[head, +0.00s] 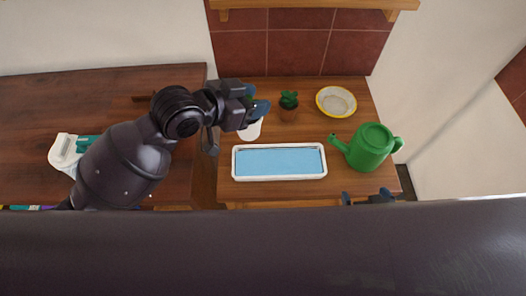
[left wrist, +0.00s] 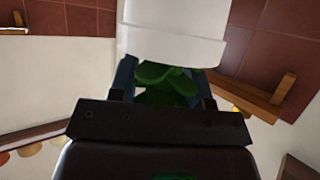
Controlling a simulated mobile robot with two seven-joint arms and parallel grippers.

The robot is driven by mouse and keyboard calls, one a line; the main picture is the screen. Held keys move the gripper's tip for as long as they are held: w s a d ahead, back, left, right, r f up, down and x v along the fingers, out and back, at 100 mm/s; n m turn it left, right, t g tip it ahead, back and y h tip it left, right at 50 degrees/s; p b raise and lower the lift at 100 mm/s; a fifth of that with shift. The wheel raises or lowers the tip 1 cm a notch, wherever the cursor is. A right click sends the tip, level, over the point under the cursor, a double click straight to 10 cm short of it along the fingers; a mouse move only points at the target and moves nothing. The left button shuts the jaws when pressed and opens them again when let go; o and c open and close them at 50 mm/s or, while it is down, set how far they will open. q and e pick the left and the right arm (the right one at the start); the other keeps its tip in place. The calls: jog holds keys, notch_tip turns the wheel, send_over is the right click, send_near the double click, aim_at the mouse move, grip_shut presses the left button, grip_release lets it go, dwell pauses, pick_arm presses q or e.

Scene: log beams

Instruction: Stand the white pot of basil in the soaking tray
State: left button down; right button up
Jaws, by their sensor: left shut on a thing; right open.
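The white pot of basil (head: 251,131) shows partly in the head view, just beyond the tray's back left corner, below my left gripper (head: 257,104). In the left wrist view the white pot (left wrist: 174,28) and green leaves (left wrist: 168,80) show between the fingers of my left gripper (left wrist: 165,82), which is shut on it. Whether the pot touches the table cannot be told. The soaking tray (head: 235,164) is a white rectangle with a light blue inside, lying on the wooden table. My right gripper (head: 368,198) shows only in part at the table's front right edge; it is open.
A small cactus in a brown pot (head: 288,106) stands behind the tray. A yellow-rimmed bowl (head: 336,102) is at the back right, and a green watering can (head: 370,148) stands right of the tray. A white container (head: 65,152) sits on the left wooden surface.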

pick_arm(q)
notch_tip(320, 180, down, 18)
jog(key=b, duration=0.1)
jog(key=shift+r, duration=0.25)
jog(key=shift+f, duration=0.1)
jog(key=c, duration=0.6)
grip_release()
jog(key=shift+a+r, duration=0.1)
jog(key=shift+r, duration=0.1)
